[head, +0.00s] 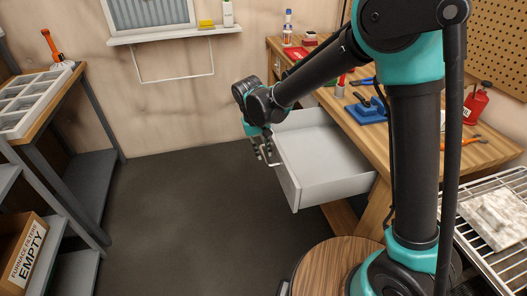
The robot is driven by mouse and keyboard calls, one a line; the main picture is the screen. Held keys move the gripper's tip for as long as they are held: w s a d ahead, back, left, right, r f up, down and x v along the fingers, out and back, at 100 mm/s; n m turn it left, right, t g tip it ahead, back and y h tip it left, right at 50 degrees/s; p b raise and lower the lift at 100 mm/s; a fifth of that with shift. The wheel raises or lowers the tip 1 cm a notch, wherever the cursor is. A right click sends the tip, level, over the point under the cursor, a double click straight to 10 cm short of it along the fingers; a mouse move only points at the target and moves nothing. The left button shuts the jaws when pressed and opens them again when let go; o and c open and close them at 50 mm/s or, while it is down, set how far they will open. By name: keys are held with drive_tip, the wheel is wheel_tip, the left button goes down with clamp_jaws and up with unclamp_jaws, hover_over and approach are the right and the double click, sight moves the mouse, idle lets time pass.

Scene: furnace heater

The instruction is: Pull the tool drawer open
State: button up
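The tool drawer (325,160) is a light grey box that stands well out from the wooden workbench (400,135). Its inside is visible and looks empty. A small pale handle (273,164) shows at the drawer's front, on the left. My gripper (263,153) points down at the drawer front, right by the handle. Its fingers are small and partly overlap the handle and drawer edge, so I cannot tell whether they are closed on it.
A blue vise (368,110) and several tools lie on the workbench. A wire rack (495,235) stands at right. A shelf unit with a white divided tray (30,100) and a cardboard box (28,255) stands at left. The dark floor (190,210) between is clear.

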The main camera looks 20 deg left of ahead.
wheel_tip(320, 180, up, 12)
drive_tip(key=s+a, duration=0.1)
drive_tip(key=shift+s+a, duration=0.15)
drive_tip(key=shift+a, duration=0.25)
drive_tip(key=shift+s+f, duration=0.1)
drive_tip(key=shift+f, duration=0.05)
idle(0.5)
